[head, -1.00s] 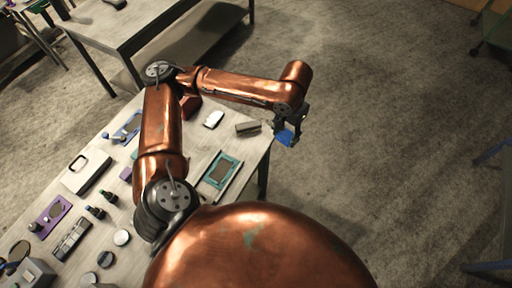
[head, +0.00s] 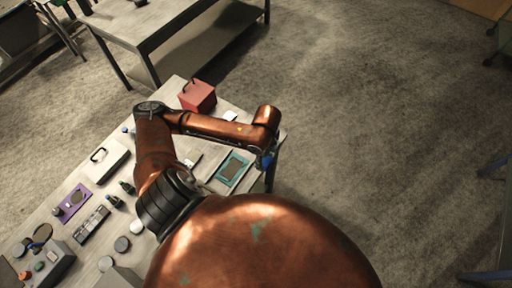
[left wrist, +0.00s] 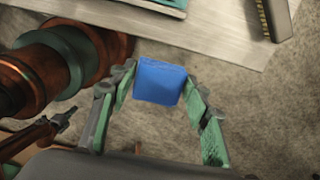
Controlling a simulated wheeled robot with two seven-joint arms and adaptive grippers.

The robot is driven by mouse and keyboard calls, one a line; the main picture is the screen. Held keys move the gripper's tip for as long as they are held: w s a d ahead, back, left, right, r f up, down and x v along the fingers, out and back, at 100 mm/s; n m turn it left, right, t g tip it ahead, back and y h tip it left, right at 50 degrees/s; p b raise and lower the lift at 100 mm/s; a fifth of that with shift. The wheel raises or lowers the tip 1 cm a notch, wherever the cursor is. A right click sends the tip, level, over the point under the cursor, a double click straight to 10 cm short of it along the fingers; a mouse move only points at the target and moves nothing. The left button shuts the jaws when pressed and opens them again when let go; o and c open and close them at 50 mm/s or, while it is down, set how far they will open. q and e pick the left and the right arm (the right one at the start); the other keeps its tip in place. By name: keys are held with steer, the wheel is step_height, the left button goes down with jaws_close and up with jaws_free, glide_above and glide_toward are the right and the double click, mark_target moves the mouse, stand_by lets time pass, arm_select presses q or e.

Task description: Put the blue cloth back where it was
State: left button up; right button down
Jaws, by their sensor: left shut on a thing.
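The blue cloth (head: 264,161) is a small, bright blue, folded-looking piece. My left gripper (head: 267,154) is shut on it near the right edge of the worktable (head: 275,142). In the left wrist view the cloth (left wrist: 159,82) sits between the two green-and-grey fingers of the left gripper (left wrist: 160,90), over the floor just outside the table edge. In the head view the forearm and wrist partly hide the gripper and cloth.
A teal-framed panel (head: 233,169) lies near the table's right edge. A red box (head: 198,96) stands at the far side, and a white case (head: 107,158) lies to the left. Several small items crowd the left. Bare floor (head: 390,140) is open on the right.

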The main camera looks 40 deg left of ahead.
arm_select(q)
steer(key=w+a+f, duration=0.2)
steer(key=a+f, duration=0.1)
steer(key=w+a+f, duration=0.3)
steer(key=a, duration=0.1)
steer(key=w+a+f, duration=0.2)
steer(key=a+f, duration=0.1)
steer(key=shift+w+a, duration=0.25)
steer(key=shift+w, duration=0.15)
steer(key=shift+w+a+f, duration=0.15)
steer(key=shift+a+f, duration=0.05)
steer(key=shift+f, duration=0.15)
steer(key=shift+w+a+f+p, duration=0.1)
steer(key=shift+f+p, duration=0.35)
steer(key=shift+f, duration=1.2)
arm_select(e)
steer(key=shift+r, duration=0.5)
arm_select(q)
steer(key=shift+f, duration=0.1)
steer(key=o, duration=0.9)
steer(key=shift+o, duration=0.7)
arm_select(e)
steer(key=shift+a, duration=0.15)
steer(key=shift+a, duration=0.15)
